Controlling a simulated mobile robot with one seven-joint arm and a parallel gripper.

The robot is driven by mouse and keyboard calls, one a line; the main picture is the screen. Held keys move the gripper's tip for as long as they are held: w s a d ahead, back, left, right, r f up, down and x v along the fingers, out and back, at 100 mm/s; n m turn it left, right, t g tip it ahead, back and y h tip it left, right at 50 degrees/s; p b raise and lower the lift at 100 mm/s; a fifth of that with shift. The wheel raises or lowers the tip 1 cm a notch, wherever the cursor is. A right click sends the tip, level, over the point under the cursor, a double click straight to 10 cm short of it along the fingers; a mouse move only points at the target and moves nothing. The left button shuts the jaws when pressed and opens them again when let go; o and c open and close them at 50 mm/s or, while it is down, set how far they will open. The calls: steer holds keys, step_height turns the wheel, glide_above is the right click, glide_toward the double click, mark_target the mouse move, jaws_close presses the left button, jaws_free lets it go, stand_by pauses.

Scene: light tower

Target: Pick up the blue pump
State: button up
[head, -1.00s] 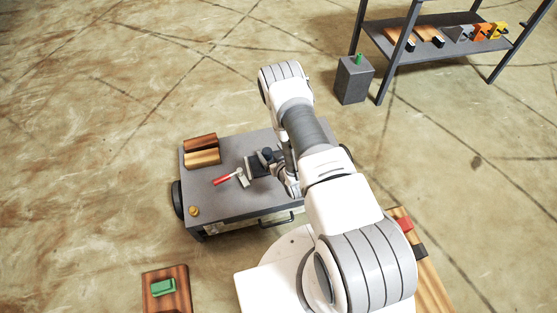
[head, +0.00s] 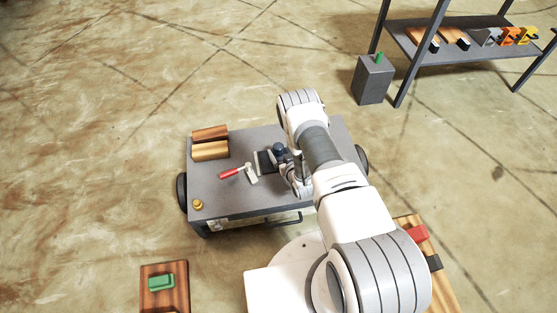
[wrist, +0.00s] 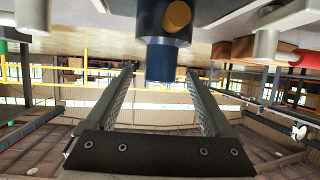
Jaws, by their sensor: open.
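The blue pump (head: 279,149) is a small dark blue rounded piece on the grey cart top (head: 225,193), just left of my forearm in the head view. In the wrist view the pump (wrist: 167,58) hangs from the top of the picture, a blue cylinder with an orange-brown round part. My gripper (wrist: 160,70) is open, with one finger to each side of the pump's narrow end. No finger clearly touches it. In the head view my gripper (head: 299,176) is partly hidden by my arm, beside the pump.
A red-handled clamp (head: 238,173) lies left of the pump. Wooden blocks (head: 210,143) and a small brass knob (head: 198,205) are also on the cart. A grey box (head: 373,84) and a shelf (head: 455,48) stand at the back right. The floor left of the cart is clear.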

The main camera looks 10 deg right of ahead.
mark_target(276, 144)
steer(key=b+x, duration=0.3)
steer(key=x, duration=0.2)
steer(key=shift+w+f, duration=0.15)
steer(key=shift+w, duration=0.3)
steer(key=shift+a, duration=0.1)
jaws_close()
stand_by(0.4)
